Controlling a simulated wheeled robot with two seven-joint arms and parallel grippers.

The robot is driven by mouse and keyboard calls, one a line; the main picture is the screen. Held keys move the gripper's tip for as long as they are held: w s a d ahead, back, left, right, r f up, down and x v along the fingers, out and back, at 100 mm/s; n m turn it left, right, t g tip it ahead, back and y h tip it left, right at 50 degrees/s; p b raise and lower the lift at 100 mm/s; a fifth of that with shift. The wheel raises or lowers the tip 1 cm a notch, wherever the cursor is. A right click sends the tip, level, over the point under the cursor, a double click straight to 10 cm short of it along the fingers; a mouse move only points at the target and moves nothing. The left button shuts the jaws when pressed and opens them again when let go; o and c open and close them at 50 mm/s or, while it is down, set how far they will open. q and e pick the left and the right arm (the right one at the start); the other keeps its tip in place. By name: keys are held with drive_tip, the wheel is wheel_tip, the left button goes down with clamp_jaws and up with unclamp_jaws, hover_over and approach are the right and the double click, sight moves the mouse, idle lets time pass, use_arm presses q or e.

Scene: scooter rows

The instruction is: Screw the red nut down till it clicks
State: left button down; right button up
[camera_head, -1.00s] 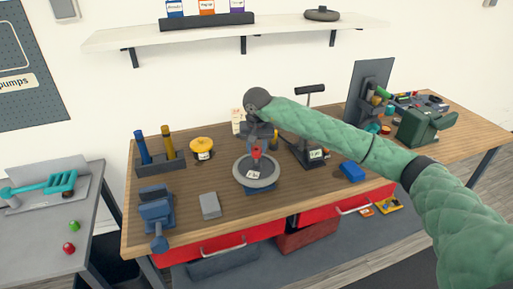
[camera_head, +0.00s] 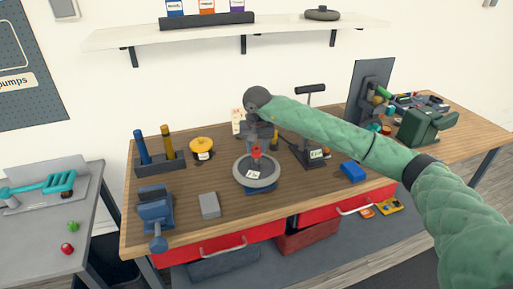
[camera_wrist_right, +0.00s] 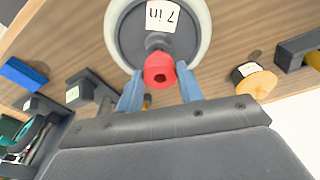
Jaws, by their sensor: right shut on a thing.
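The red nut (camera_head: 256,153) is at the middle of a grey-rimmed wheel (camera_head: 238,180) that lies flat on a blue base (camera_head: 262,191) on the wooden bench. In the right wrist view the red nut (camera_wrist_right: 159,71) sits on a dark hub, and the wheel's pale rim (camera_wrist_right: 204,30) carries a "7 in" label on its dark face. My right gripper (camera_wrist_right: 160,84) points down from above, its blue fingers on either side of the nut, shut on it. Whether the nut touches the wheel's face cannot be told. My left gripper is not in view.
Bare bench surrounds the wheel.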

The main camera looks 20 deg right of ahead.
sight(257, 151)
drive_tip(key=shift+f+b, duration=1.1)
drive_tip(key=shift+f, duration=0.15)
drive_tip(key=o, duration=1)
drive_tip(key=shift+o, duration=0.2)
drive_tip(key=shift+r, duration=0.5)
drive_tip(key=r+b, duration=0.1)
drive_tip(key=r, duration=0.2)
drive_tip(key=s+r+b, duration=0.1)
drive_tip(key=r, duration=0.1)
drive_tip(key=shift+a+r+b, duration=0.1)
drive_tip(key=shift+r+b, duration=0.15)
drive_tip(key=shift+b, duration=0.1)
drive_tip(key=shift+r, duration=0.65)
